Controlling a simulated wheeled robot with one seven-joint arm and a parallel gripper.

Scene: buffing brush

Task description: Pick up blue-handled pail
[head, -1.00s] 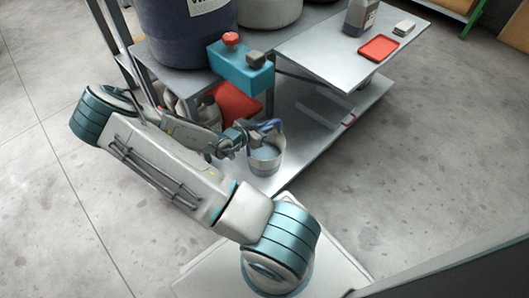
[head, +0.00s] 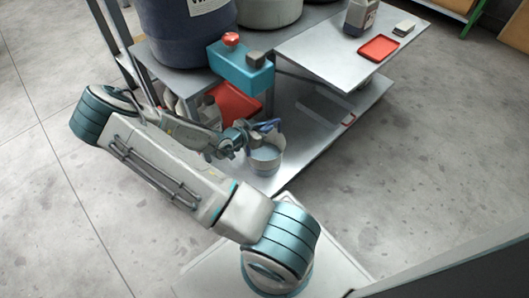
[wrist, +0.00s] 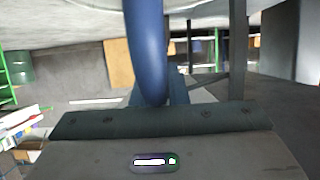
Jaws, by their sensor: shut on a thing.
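The pail (head: 265,160) is a small pale grey bucket with bluish contents, low over the lower metal shelf in the head view. I cannot tell whether its base touches the shelf. Its blue handle (head: 268,125) lies across the top, on the side of my gripper (head: 247,136). My gripper is shut on the handle. In the wrist view the blue handle (wrist: 147,45) runs down from the top into the gripper, close to the camera. The fingertips are mostly hidden there, and the pail's body is not visible in that view.
A teal box (head: 240,70) with red and dark knobs sits on the upper shelf's edge, above and behind my gripper. A red object (head: 236,101) and grey bottles stand beside the arm. A metal side table (head: 330,45) overhangs to the right. Floor is open at right.

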